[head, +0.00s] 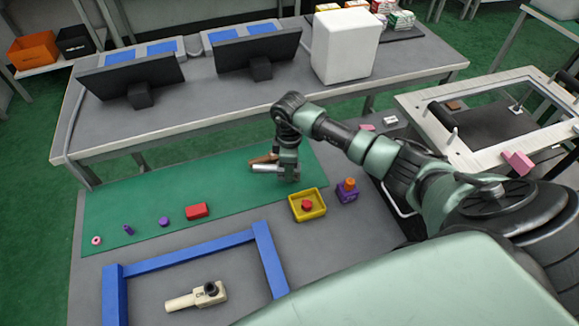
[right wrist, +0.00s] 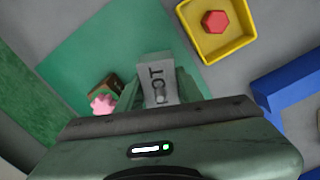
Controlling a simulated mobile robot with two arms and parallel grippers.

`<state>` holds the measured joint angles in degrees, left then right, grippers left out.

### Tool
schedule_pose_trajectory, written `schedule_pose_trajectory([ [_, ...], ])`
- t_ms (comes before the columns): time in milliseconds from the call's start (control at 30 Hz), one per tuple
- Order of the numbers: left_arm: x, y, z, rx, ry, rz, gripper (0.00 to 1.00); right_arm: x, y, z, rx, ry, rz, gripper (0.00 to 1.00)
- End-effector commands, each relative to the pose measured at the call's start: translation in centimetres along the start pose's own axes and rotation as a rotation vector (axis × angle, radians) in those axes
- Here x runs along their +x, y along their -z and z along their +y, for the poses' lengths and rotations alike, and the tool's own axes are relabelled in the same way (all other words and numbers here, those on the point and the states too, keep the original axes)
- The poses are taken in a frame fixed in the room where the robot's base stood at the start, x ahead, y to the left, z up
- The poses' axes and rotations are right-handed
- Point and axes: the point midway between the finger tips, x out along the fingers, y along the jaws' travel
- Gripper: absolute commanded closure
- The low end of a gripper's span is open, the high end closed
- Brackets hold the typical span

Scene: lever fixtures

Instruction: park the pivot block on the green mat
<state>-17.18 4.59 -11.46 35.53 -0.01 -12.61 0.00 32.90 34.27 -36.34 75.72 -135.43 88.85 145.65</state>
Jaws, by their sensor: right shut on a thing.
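The grey pivot block (right wrist: 157,78), with the letters "OT" showing, is between the fingers of my right gripper (right wrist: 158,98) in the right wrist view. In the head view my right gripper (head: 287,176) points down over the right part of the green mat (head: 140,195), shut on the block. A pale grey piece (head: 265,168), seemingly the block, sticks out to its left. I cannot tell whether the block touches the mat. The mat also shows in the right wrist view (right wrist: 90,50). My left gripper is not in view.
A brown block (head: 262,158) lies close behind the gripper. A yellow tray (head: 320,212) with a red piece and a purple block (head: 347,194) stand to the right. A red block (head: 197,210) and small pieces lie left. A blue frame (head: 190,252) surrounds a cream lever piece (head: 193,299).

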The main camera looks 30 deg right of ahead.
Motion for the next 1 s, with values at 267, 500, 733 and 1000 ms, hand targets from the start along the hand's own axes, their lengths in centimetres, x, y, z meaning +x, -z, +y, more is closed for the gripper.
schedule_pose_trajectory([
  [267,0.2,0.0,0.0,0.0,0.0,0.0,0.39,3.7,0.0,-0.1,-0.001,0.002,-0.001,1.0],
  [500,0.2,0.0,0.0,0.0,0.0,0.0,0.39,3.7,0.0,-0.1,-0.002,0.001,0.0,1.0],
  [733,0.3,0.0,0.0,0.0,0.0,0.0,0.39,4.1,0.0,-0.1,-0.001,0.001,-0.001,0.44],
  [1000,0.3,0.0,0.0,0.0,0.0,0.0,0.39,4.1,0.0,-0.1,-0.001,0.002,-0.001,0.42],
])
